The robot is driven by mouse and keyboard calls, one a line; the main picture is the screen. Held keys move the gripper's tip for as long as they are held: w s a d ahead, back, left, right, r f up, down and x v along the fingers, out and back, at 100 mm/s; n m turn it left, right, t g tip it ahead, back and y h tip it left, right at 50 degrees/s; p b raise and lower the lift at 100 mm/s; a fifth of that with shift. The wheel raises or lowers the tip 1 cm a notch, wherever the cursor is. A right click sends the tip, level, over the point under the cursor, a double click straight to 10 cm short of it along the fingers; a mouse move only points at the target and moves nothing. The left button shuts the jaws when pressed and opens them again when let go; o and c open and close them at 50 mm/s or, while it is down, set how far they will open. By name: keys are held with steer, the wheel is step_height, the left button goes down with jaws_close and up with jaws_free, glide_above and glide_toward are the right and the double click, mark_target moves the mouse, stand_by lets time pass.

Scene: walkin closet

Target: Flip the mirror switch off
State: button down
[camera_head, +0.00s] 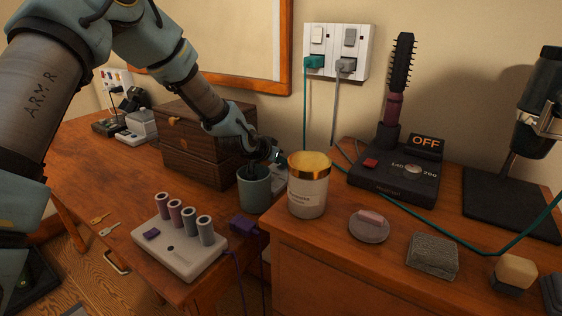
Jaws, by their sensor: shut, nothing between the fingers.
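My gripper (272,154) is shut and empty, low above and behind the grey-green cup (254,190). Its tips are partly hidden and hard to make out. A wood-framed mirror or panel (225,35) hangs on the wall at upper left. To its right, a white wall plate (364,52) carries a white rocker switch (317,34) and a grey rocker switch (350,37). A teal plug (314,62) and a grey plug (345,65) sit below them. No label tells which switch is the mirror's. My gripper is below and left of this plate, apart from it.
A candle jar (308,185) stands close right of my gripper, and a dark wooden box (188,155) stands to its left. A hot-brush base (394,180) shows "OFF". A white roller holder (180,247) is in front. Teal and grey cords hang below the plate.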

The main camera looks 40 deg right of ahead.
steer(key=shift+d, duration=0.1)
steer(key=shift+w+d+r, duration=0.15)
steer(key=shift+d+r, duration=0.1)
steer(key=shift+d, duration=0.35)
